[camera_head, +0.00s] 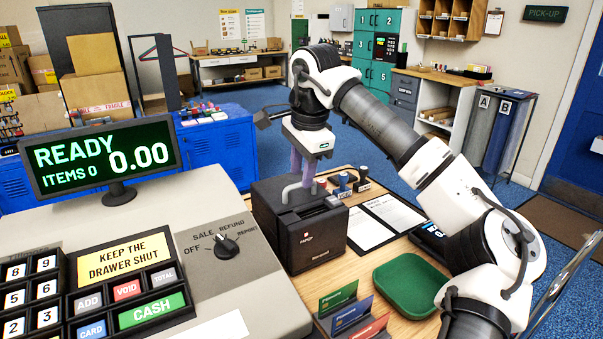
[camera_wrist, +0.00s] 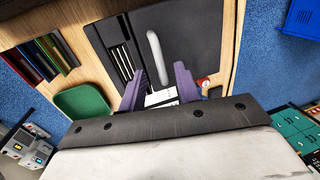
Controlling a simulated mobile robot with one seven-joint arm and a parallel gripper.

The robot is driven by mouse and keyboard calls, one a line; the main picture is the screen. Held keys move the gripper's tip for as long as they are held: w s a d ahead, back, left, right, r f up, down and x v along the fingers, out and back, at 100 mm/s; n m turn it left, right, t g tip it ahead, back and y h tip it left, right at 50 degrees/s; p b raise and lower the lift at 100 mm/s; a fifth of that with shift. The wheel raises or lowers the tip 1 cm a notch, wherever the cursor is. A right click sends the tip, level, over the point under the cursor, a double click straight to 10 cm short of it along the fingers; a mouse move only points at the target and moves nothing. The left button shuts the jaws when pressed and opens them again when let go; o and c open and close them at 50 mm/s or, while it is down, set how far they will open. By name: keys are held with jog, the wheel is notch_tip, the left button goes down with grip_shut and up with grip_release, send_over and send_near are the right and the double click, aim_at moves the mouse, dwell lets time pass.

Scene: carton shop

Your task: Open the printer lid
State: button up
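The black printer (camera_head: 319,238) stands on the wooden counter, with its lid (camera_wrist: 195,35) lying flat and shut on top. A pale grey bar handle (camera_wrist: 157,57) stands on the lid; it also shows in the head view (camera_head: 291,188). My gripper (camera_head: 303,178) points down just above the lid at the handle. In the wrist view my gripper (camera_wrist: 160,69) has its two purple fingers apart, with the near end of the handle between them in the picture. I cannot tell whether the fingers touch the handle.
The cash register (camera_head: 205,250) and its READY display (camera_head: 100,155) stand left of the printer. A green tray (camera_head: 405,285), a card rack (camera_head: 350,315) and papers (camera_head: 370,235) lie to the right and front. Stamps (camera_head: 345,182) stand close behind the printer.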

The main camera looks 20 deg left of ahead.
jog(key=shift+w+a+f, duration=0.15)
jog(key=shift+f, duration=0.7)
jog(key=shift+c, duration=0.3)
grip_shut()
